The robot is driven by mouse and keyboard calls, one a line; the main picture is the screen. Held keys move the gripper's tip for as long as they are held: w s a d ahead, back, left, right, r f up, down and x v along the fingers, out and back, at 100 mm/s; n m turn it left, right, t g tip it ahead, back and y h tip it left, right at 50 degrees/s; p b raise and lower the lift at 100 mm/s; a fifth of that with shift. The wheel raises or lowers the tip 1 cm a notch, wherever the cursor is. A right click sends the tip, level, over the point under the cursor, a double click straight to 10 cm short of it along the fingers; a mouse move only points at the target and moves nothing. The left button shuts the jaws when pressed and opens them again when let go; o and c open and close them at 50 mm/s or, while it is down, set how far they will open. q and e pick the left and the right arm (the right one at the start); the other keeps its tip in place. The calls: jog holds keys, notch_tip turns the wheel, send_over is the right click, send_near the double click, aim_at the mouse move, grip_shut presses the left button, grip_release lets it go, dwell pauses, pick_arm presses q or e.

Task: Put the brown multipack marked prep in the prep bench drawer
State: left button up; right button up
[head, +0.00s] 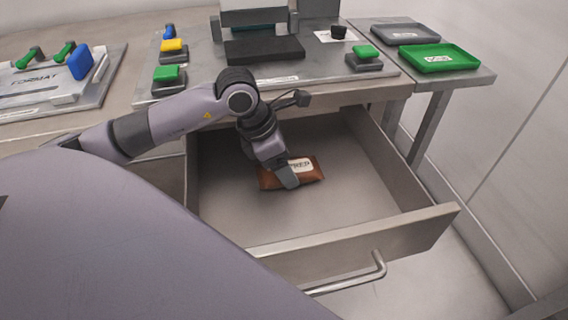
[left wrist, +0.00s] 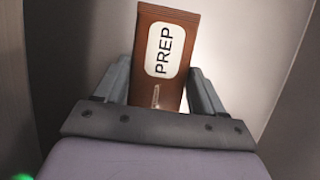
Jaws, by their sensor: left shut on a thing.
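The brown multipack (head: 309,171) has a white label reading PREP. My left gripper (head: 287,174) is shut on it, inside the outline of the open drawer (head: 365,210) in the head view. I cannot tell whether the pack touches the drawer floor. In the left wrist view the multipack (left wrist: 166,58) stands between the two fingers of my left gripper (left wrist: 160,85), label facing the camera. The drawer is pulled out under the bench and looks otherwise empty. My right gripper is not in view.
The drawer front has a metal handle (head: 352,281). The bench top (head: 205,70) above holds a black-plated device (head: 264,48) and green and yellow blocks. A grey tray (head: 404,33) and a green tray (head: 439,58) sit at right. A wall stands right of the drawer.

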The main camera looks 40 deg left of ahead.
pick_arm(q)
jog(key=shift+f, duration=0.1)
jog(key=o, duration=0.9)
jog(key=shift+c, duration=0.2)
jog(key=shift+r, duration=0.25)
jog(key=p+v, duration=0.2)
jog(key=v, duration=1)
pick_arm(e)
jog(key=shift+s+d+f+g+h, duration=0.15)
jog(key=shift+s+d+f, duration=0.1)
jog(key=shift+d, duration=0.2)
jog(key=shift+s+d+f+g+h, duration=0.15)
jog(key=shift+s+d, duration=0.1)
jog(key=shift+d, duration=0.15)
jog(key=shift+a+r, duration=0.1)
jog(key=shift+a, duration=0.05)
